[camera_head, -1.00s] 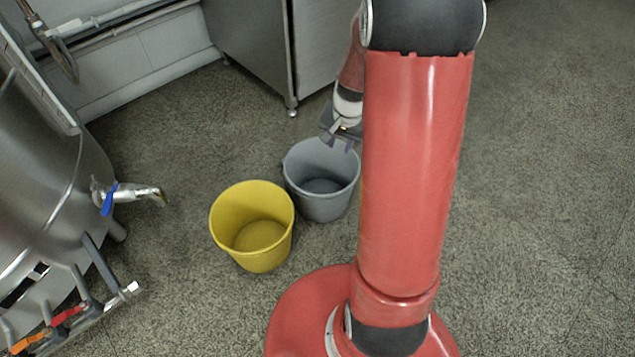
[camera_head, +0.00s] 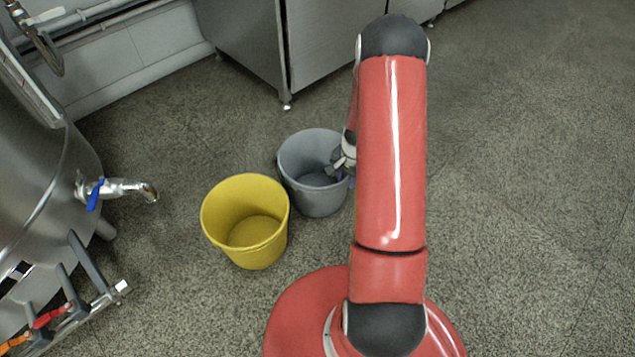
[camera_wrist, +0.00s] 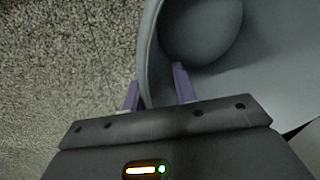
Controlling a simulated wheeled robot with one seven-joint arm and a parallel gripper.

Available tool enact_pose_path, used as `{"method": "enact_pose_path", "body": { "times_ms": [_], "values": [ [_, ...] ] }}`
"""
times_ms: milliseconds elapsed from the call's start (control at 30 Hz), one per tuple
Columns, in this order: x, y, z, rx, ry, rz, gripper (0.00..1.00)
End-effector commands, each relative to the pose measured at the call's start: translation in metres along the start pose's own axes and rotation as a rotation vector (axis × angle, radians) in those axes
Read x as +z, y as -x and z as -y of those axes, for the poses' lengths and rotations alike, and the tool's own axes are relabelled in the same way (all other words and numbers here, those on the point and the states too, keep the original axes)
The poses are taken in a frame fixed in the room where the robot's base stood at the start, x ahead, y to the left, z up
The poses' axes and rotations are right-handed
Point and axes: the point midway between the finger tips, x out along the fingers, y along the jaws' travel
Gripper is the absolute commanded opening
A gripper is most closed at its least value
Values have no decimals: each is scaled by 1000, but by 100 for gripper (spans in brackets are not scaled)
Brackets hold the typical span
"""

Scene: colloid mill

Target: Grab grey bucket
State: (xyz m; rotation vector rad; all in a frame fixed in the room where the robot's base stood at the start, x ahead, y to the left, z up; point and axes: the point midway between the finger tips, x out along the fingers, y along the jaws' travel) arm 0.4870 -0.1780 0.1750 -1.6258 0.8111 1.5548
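The grey bucket (camera_head: 312,196) stands upright on the floor, right of and slightly behind the yellow bucket, and is empty. My gripper (camera_head: 340,172) is at its right rim, partly hidden behind my red arm. In the wrist view the bucket's wall (camera_wrist: 151,60) runs between the two purple fingers of my gripper (camera_wrist: 157,88). One finger is outside the bucket and one is inside. The fingers are apart, with a gap between the inner finger and the wall.
A yellow bucket (camera_head: 246,222) stands close to the grey one. A steel tank (camera_head: 40,170) with a tap (camera_head: 125,190) is at the left. A steel cabinet (camera_head: 245,45) stands behind. The floor at the right (camera_head: 530,200) is clear.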

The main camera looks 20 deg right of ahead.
Motion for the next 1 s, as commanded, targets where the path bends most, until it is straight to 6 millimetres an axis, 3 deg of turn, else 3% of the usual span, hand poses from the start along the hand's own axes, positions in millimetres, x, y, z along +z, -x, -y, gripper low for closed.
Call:
{"method": "enact_pose_path", "body": {
  "times_ms": [100,300,500,1000],
  "values": [
    [0,-12,0,0,0,1,28],
    [0,-12,0,0,1,0,27],
    [0,-11,0,0,1,0,1],
    [0,-11,0,0,2,0,0]
  ]
}}
